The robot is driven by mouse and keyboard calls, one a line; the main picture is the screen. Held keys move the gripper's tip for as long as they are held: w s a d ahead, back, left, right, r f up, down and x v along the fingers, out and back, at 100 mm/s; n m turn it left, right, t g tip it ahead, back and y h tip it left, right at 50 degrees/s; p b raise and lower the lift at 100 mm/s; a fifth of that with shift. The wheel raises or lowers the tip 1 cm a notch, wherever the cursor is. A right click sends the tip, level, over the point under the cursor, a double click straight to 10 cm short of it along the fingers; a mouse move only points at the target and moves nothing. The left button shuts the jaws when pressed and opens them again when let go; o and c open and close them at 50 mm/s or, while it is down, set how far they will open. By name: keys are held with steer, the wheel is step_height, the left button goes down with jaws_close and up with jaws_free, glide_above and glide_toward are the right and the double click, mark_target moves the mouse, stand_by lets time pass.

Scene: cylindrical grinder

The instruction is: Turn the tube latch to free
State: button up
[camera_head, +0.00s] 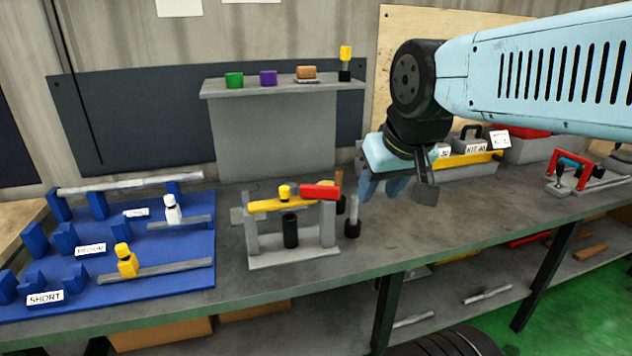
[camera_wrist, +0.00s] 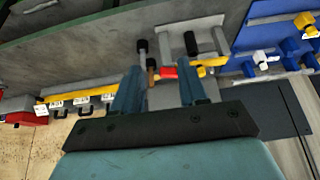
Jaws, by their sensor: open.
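A grey stand (camera_head: 292,256) on the workbench carries a yellow bar (camera_head: 275,204) across its top, with a red block (camera_head: 319,191) at the bar's right end. I take the red and yellow piece as the tube latch. A black cylinder (camera_head: 290,231) stands upright under the bar. My gripper (camera_head: 383,187) is to the right of the stand and above the bench, open and empty. In the wrist view the red block (camera_wrist: 168,73) shows between the fingertips (camera_wrist: 160,80), apart from them, with the yellow bar (camera_wrist: 209,62) beyond to the right.
A dark-based upright rod (camera_head: 352,218) stands just right of the stand. A blue rack (camera_head: 150,258) with labelled slots lies left. A grey raised shelf (camera_head: 283,86) with small coloured parts is behind. A kit tray (camera_head: 468,167) is right. Bare bench lies front right.

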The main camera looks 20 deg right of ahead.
steer(key=shift+a, duration=0.2)
steer(key=shift+o, duration=0.6)
steer(key=shift+w+r, duration=0.25)
steer(key=n+g, duration=0.6)
steer(key=n, duration=0.7)
glide_above(324, 186)
step_height(324, 186, down, 3)
step_height(324, 186, down, 13)
steer(key=shift+r, duration=0.15)
jaws_close()
